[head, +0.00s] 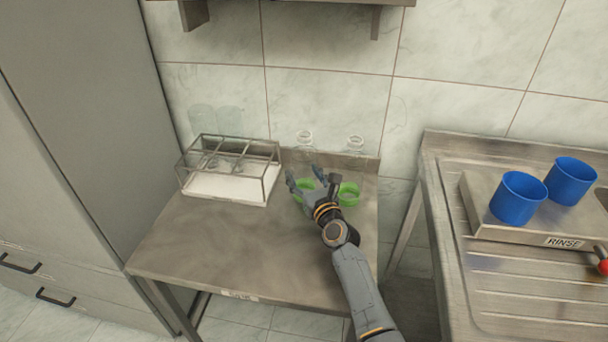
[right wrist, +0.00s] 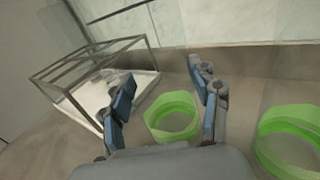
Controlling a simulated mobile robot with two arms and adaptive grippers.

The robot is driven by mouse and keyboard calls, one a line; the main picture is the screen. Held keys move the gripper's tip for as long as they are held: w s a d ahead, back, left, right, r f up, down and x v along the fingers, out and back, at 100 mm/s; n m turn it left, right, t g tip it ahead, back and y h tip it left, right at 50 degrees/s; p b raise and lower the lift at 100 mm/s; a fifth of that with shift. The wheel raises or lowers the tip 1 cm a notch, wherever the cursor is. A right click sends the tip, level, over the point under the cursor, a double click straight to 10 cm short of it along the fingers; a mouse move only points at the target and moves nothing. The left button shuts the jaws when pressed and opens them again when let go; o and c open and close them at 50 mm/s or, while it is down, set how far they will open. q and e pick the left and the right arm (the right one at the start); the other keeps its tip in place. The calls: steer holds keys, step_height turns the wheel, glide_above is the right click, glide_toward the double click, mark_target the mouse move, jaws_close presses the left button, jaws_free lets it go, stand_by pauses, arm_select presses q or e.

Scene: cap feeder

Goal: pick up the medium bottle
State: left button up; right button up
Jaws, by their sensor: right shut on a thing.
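Two clear, nearly invisible bottles stand at the back right of the steel table, each with a green ring low down. The left bottle (head: 304,138) has its green ring (head: 304,190) partly behind my right gripper. My right gripper (head: 305,176) is shut on this left bottle, with a finger on each side. In the right wrist view the ring (right wrist: 172,122) shows between and beyond the fingers (right wrist: 165,90); the glass itself hardly shows. The right bottle (head: 355,146), with its green ring (head: 348,194), stands close beside. I cannot tell their sizes surely. My left gripper is not in view.
A wire rack (head: 272,186) with clear glasses (head: 230,120) stands left on the table (head: 220,250). A tiled wall is close behind. At right, a sink counter carries a RINSE stand with two blue cups (head: 518,200). The table's front is clear.

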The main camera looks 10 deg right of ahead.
mark_target(310, 150)
steer(key=shift+r+p, duration=0.35)
steer(key=shift+r, duration=0.25)
step_height(310, 150, up, 2)
steer(key=shift+r+p, duration=0.15)
steer(key=shift+p, duration=1)
steer(key=s+r+p, duration=0.1)
steer(key=r+p, duration=0.1)
steer(key=s+d+r+p, duration=0.1)
steer(key=s+r+p, duration=0.1)
steer(key=p, duration=0.1)
steer(key=s+r+p, duration=0.2)
steer(key=p, duration=0.1)
steer(key=shift+s+d+r, duration=0.1)
steer(key=shift+d+r, duration=0.05)
steer(key=shift+d, duration=0.05)
steer(key=s+d+r+p, duration=0.2)
steer(key=s+r+p, duration=0.5)
steer(key=s+p, duration=0.1)
steer(key=shift+s+r+p, duration=0.2)
steer(key=shift+r+p, duration=0.2)
steer(key=shift+p, duration=0.1)
steer(key=shift+d, duration=0.1)
